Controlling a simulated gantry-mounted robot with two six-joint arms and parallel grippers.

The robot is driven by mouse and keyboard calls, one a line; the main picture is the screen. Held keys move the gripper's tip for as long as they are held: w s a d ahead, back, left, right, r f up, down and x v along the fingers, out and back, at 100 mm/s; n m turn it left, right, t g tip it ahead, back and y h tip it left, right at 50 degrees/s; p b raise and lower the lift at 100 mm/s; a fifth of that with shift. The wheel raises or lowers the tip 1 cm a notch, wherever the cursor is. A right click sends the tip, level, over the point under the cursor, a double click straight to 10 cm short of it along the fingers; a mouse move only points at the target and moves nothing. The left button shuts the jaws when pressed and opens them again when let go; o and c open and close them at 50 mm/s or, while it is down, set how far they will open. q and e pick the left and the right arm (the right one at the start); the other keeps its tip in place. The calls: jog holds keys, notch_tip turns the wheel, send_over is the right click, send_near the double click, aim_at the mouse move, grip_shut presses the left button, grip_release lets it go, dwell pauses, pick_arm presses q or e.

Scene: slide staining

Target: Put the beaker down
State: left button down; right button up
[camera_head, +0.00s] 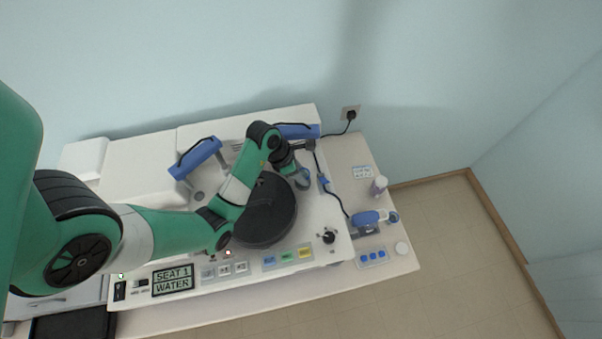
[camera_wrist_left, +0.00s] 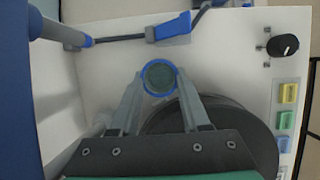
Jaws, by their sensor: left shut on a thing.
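The beaker (camera_wrist_left: 160,78) shows from above in the left wrist view as a round blue rim with a dark green inside. My left gripper (camera_wrist_left: 158,92) is shut on it, with one finger on each side. In the head view the gripper (camera_head: 300,176) is at the right end of my green arm, by the upper right edge of the black round plate (camera_head: 268,222). The beaker (camera_head: 304,182) shows there only as a small blue-grey shape. I cannot tell whether its base touches the machine top. My right gripper is not in view.
The white machine (camera_head: 318,212) carries a black knob (camera_head: 328,237), coloured buttons (camera_head: 287,257) and a "SEAT 1 WATER" display (camera_head: 173,280). Blue arms (camera_head: 196,157) stand at its back. A blue-and-white device (camera_head: 367,217) and a small bottle (camera_head: 379,186) are on the right counter.

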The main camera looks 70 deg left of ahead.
pick_arm(q)
jog(key=shift+f+b, duration=0.3)
jog(key=shift+f, duration=0.15)
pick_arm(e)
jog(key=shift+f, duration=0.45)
pick_arm(q)
jog(key=shift+r, duration=0.1)
jog(key=shift+c, duration=1.9)
grip_release()
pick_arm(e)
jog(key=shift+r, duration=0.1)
